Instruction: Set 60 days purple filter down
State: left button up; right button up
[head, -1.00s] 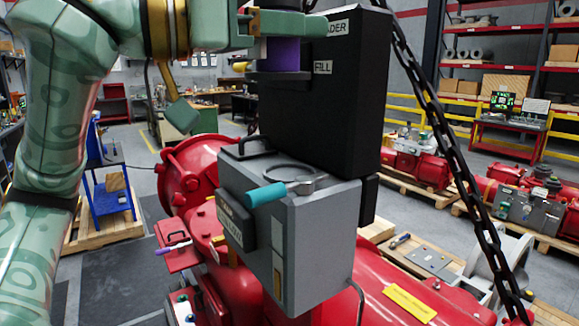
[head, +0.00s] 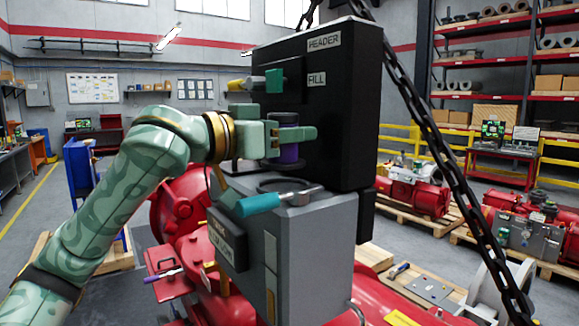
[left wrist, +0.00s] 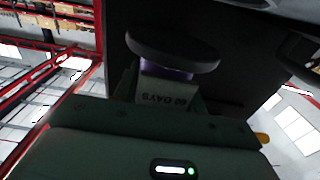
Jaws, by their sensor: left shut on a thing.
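The purple filter (head: 288,153) has dark discs and a purple body. My left gripper (head: 295,134) is shut on it and holds it upright beside the black box's face, just above the grey box (head: 310,235). A gap or contact between the filter and the grey box top is hard to tell. In the left wrist view the filter's dark disc (left wrist: 172,48) and purple band show, with a "60 DAYS" label (left wrist: 165,98) upside down. My right gripper is not in view.
The black box (head: 345,110) marked "HEADER" and "FILL" stands behind the filter. A dark ring (head: 290,184) and a teal-handled tool (head: 262,203) lie on the grey box top. A yellow-handled teal fitting (head: 274,80) sits above the gripper. A chain (head: 440,150) hangs at right.

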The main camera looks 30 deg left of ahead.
aim_at(290, 157)
pick_arm(q)
jog(key=shift+w+a+f, duration=0.15)
jog(key=shift+w+f, duration=0.05)
jog(key=shift+f, duration=0.15)
jog(key=shift+w+f+b, duration=0.1)
jog(key=shift+f+b, duration=0.55)
jog(key=shift+f, duration=0.9)
jog(key=shift+f, duration=0.1)
jog(key=o, duration=1)
